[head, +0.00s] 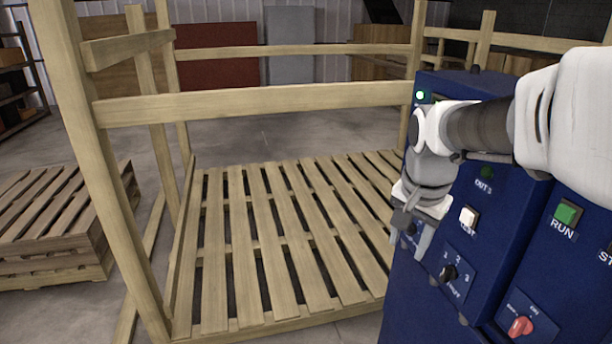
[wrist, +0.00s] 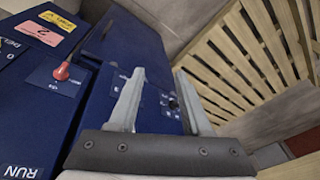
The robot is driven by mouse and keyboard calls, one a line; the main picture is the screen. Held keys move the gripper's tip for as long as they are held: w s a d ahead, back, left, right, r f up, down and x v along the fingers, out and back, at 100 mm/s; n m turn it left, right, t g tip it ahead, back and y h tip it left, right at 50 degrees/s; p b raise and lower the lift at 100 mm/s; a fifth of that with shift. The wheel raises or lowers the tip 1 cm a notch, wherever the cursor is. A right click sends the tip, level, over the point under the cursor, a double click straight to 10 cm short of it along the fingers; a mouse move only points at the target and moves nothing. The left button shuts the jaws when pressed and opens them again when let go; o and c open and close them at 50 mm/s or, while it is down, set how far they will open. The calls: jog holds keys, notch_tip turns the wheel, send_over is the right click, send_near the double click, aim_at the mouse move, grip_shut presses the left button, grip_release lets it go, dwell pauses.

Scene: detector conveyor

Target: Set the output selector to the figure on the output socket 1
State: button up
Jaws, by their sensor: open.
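The output selector is probably the black knob (head: 448,273) on the blue cabinet, with small figures around it. Its pointing direction is too small to read. In the wrist view a dark knob (wrist: 173,103) shows between my fingers. A dark round fitting (head: 487,172) with an "OUT" label sits above a white button (head: 468,216); I cannot read a figure on it. My gripper (head: 409,247) is open and empty, left of and above the knob, in front of the cabinet's left part. Its two fingers (wrist: 160,72) are apart in the wrist view.
A green RUN button (head: 568,212) and a red switch (head: 521,326) are on the right panel. Pink (wrist: 40,33) and yellow (wrist: 58,20) labels are stuck on the cabinet; the pink one seems to read 2. A wooden pallet frame (head: 260,106) stands left.

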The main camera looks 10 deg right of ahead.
aim_at(447, 268)
jog(key=w+d+f+m+g+h, duration=0.1)
jog(key=w+d+m+g+h, duration=0.15)
jog(key=w+d+m, duration=0.55)
jog(key=shift+n+h, duration=0.45)
jog(key=shift+n, duration=0.35)
jog(key=x, duration=0.6)
jog(key=s+d+b+x, duration=0.1)
jog(key=x, duration=1.1)
jog(key=shift+s+d+r+b, duration=0.3)
jog(key=shift+d, duration=0.1)
grip_shut()
